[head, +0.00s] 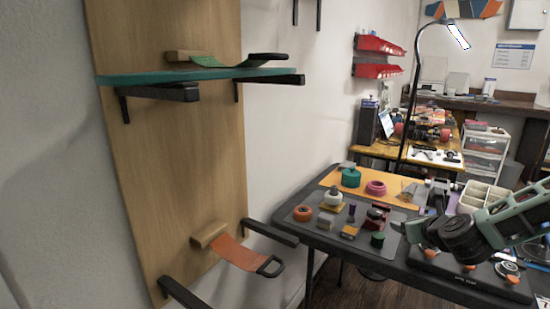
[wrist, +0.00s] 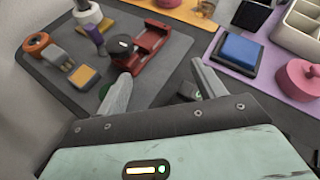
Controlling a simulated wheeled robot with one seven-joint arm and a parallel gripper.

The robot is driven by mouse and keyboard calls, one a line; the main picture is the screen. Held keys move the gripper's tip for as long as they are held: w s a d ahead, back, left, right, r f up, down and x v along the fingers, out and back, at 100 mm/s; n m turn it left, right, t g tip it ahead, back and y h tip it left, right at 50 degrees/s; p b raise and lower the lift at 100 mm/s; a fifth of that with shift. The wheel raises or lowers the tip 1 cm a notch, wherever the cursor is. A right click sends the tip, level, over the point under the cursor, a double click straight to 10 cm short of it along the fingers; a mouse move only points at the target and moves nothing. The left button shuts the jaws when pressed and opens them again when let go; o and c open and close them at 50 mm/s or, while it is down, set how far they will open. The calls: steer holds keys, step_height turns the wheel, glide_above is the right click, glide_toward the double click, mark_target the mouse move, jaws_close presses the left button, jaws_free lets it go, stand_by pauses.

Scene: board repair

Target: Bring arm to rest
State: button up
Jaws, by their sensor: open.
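My gripper (wrist: 160,90) is open in the wrist view, with its two fingers spread and no object held between them. It is above the dark table near a red holder with a black round top (wrist: 140,55). In the head view my arm comes in from the right edge and my gripper (head: 412,230) is over the right part of the table. Its fingertips are small and partly hidden there.
The dark table (head: 330,232) carries several small parts, among them an orange ring (head: 302,213) and a green reel (head: 350,178). A wooden wall panel (head: 170,150) with a teal shelf (head: 200,76) stands at the left. A lamp (head: 412,90) rises behind the table.

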steer(key=a+n+y, duration=0.1)
steer(key=a+n, duration=0.1)
steer(key=a, duration=0.1)
steer(key=s+a+n+g+y, duration=0.1)
steer(key=a+n, duration=0.1)
steer(key=s+a+n, duration=0.1)
steer(key=a+n, duration=0.1)
steer(key=a, duration=0.1)
steer(key=shift+s+a+y, duration=0.2)
steer(key=shift+a+y, duration=0.1)
steer(key=shift+y, duration=0.1)
steer(key=s+a+n+g+y, duration=0.25)
steer(key=s+a+n, duration=0.25)
steer(key=a+n, duration=0.25)
steer(key=s+a+r+n+g+h, duration=0.15)
steer(key=s+a+n+g, duration=0.3)
steer(key=s+n, duration=0.5)
steer(key=s+a+r+n+g+h, duration=0.1)
steer(key=s+a+r+n+g, duration=0.3)
steer(key=s+n, duration=0.6)
steer(key=s+d+r+n+h, duration=0.2)
steer(key=s+n, duration=0.6)
steer(key=s, duration=0.4)
step_height(320, 180, up, 12)
steer(key=p, duration=1.2)
steer(key=shift+s+g, duration=0.25)
steer(key=shift+g, duration=0.15)
